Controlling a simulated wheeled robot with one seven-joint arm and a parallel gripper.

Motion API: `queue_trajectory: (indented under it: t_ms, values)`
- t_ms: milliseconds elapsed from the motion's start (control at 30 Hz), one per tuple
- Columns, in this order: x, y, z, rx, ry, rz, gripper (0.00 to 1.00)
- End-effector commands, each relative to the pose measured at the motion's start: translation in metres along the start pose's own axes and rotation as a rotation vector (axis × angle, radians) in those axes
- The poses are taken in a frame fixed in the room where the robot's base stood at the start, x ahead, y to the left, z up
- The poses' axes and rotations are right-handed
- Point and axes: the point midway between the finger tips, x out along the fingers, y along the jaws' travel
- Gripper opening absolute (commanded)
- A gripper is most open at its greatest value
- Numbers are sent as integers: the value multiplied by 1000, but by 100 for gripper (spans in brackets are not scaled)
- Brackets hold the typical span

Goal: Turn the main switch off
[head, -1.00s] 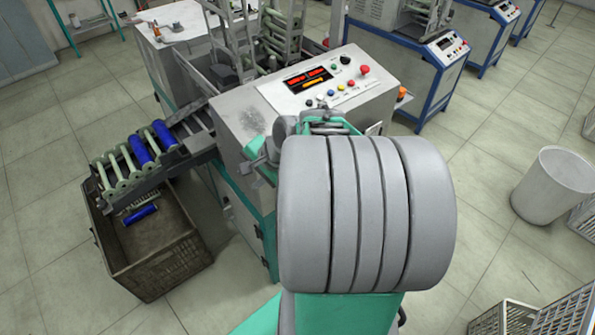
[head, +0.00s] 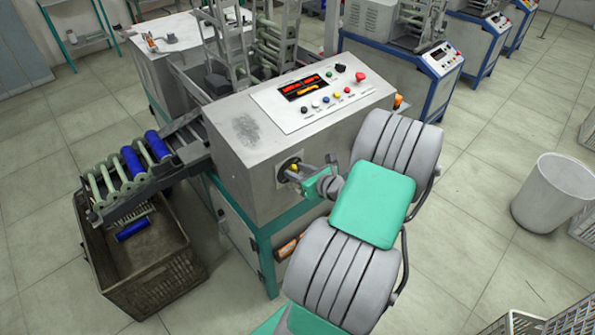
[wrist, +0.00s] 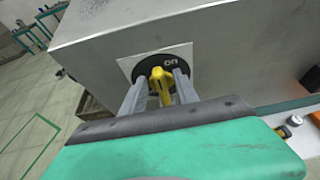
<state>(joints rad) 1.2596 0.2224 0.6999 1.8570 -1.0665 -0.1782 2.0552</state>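The main switch is a yellow knob (wrist: 161,84) on a black round plate with the letters ON, set on the side of the grey machine. The knob also shows in the head view (head: 294,167), on the machine's front-left face. My gripper (wrist: 160,76) faces the switch with one finger on each side of the knob. The fingers look open, with a gap to the knob. My gripper (head: 300,172) is at the switch in the head view. Whether the fingertips touch the plate I cannot tell.
The control panel (head: 312,124) on the machine's top has a lit red display and several buttons, including a red mushroom button (head: 360,77). A chute with blue and pale bobbins leads to a brown crate (head: 160,282) at left. A white bin (head: 552,190) stands at right.

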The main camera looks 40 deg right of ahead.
Motion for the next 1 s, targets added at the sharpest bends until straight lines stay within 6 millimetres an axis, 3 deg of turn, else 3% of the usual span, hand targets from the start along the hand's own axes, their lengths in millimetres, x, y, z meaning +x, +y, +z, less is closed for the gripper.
queue_trajectory:
  t_ms: [233,667,1000]
  values:
    - [1,0,0,-1,1,0,35]
    - [1,0,0,-2,1,0,0]
    - [1,0,0,-2,1,0,0]
